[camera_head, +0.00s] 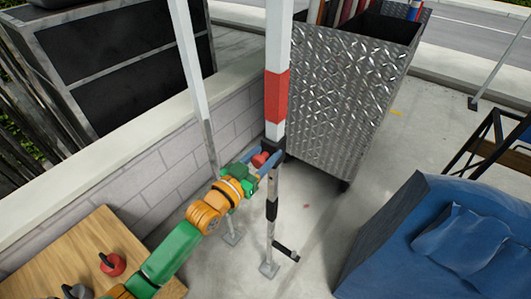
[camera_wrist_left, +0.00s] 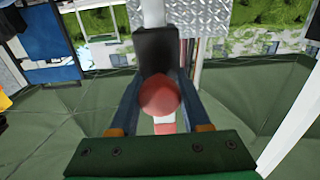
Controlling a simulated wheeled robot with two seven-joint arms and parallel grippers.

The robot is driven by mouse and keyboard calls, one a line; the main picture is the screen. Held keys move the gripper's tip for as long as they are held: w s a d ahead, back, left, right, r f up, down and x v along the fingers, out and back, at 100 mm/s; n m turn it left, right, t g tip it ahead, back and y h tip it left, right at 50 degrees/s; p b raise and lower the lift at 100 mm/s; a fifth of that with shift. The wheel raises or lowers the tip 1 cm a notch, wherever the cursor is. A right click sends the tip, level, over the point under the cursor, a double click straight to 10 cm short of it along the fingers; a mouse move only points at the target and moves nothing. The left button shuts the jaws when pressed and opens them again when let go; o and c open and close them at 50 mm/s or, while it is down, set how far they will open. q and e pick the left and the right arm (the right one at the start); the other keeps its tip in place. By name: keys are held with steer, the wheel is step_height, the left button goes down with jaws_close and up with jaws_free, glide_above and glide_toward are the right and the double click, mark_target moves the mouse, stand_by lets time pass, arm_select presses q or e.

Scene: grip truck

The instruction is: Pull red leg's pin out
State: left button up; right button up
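The red leg is a white upright pole with a red band (camera_head: 276,97). A black collar (camera_head: 274,143) sits below the band, with a thinner grey pole beneath it. The pin's round red knob (camera_head: 260,160) is at the collar. My left gripper (camera_head: 266,160) is at the collar, its blue-grey fingers on either side of the knob. In the left wrist view, the red knob (camera_wrist_left: 160,95) lies between the fingers, in front of the black collar (camera_wrist_left: 157,50). Whether the fingers press on it is not clear. The pin's shaft is hidden. My right gripper is not in view.
A metal-plate box (camera_head: 335,95) stands behind the leg, and a second grey-white pole (camera_head: 197,75) to its left. A block wall (camera_head: 155,175) runs behind my left arm. A wooden table (camera_head: 85,245) with knobbed items is at lower left, a blue-covered bin (camera_head: 450,245) at lower right.

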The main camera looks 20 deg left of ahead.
arm_select(q)
jaws_close()
stand_by(1.1)
